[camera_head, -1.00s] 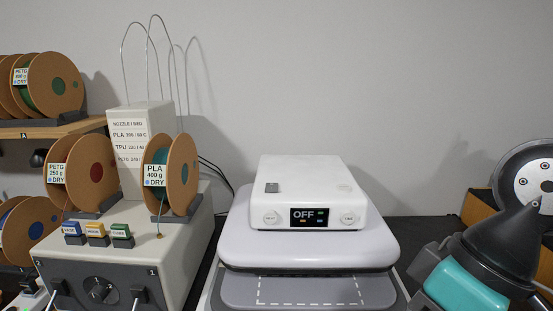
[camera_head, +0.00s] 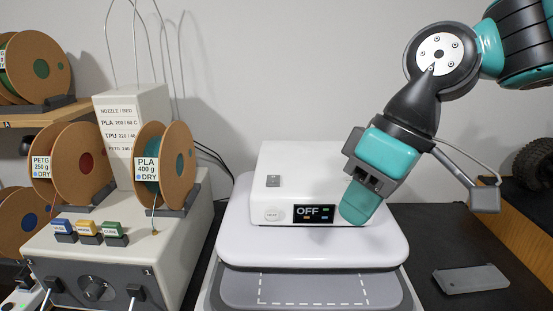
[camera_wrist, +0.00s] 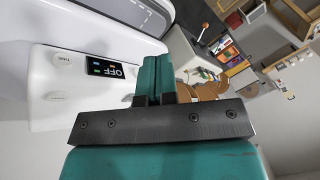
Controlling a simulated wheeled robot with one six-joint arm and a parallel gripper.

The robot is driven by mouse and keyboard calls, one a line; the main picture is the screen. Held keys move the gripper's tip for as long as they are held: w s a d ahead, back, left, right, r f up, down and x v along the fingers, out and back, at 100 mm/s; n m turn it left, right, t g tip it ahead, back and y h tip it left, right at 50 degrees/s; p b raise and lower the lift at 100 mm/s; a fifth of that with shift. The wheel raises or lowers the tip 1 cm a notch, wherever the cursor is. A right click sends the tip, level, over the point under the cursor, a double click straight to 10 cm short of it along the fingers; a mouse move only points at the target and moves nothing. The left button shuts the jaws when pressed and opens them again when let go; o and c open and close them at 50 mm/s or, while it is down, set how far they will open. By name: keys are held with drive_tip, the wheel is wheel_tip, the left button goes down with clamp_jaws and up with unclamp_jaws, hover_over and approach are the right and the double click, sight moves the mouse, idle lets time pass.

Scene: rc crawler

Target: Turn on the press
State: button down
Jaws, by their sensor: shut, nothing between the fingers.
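The white press (camera_head: 235,245) stands in the middle of the head view, with a white control box (camera_head: 300,160) on top. The box's dark display (camera_head: 314,213) reads OFF; it also shows in the wrist view (camera_wrist: 103,69). A round white button (camera_head: 274,214) is left of the display. My gripper (camera_head: 357,210) is shut and empty, pointing down at the box's right front. It hides the right button in the head view. Whether the fingertips touch the box cannot be told. The fingers also show in the wrist view (camera_wrist: 155,72).
A grey console (camera_head: 95,265) with knob, coloured tags and filament spools (camera_head: 160,165) stands left of the press. A flat grey plate (camera_head: 470,279) lies on the dark table at right. A tyre (camera_head: 535,165) is at the far right.

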drive_tip(key=w+a+r+n+p, duration=0.2)
drive_tip(key=w+a+r+n, duration=0.15)
drive_tip(key=w+r, duration=0.4)
drive_tip(key=r+n+h+p, duration=0.1)
drive_tip(key=n+p, duration=0.2)
drive_tip(key=n, duration=0.1)
hover_over(271, 182)
drive_tip(key=d, duration=0.4)
drive_tip(key=shift+w+a+r, duration=0.1)
drive_tip(key=shift+w, duration=0.3)
drive_tip(key=b+x, duration=0.2)
drive_tip(key=x, duration=0.2)
drive_tip(key=b+x, duration=0.2)
drive_tip(key=x, duration=0.2)
drive_tip(key=d+b+x, duration=0.1)
drive_tip(key=b+x, duration=0.1)
drive_tip(key=x, duration=0.2)
drive_tip(key=shift+s+a+f+b, duration=0.1)
drive_tip(key=shift+s+f+b, duration=0.05)
drive_tip(key=shift+f+b, duration=0.2)
drive_tip(key=shift+s+f, duration=0.1)
drive_tip(key=shift+f, duration=0.65)
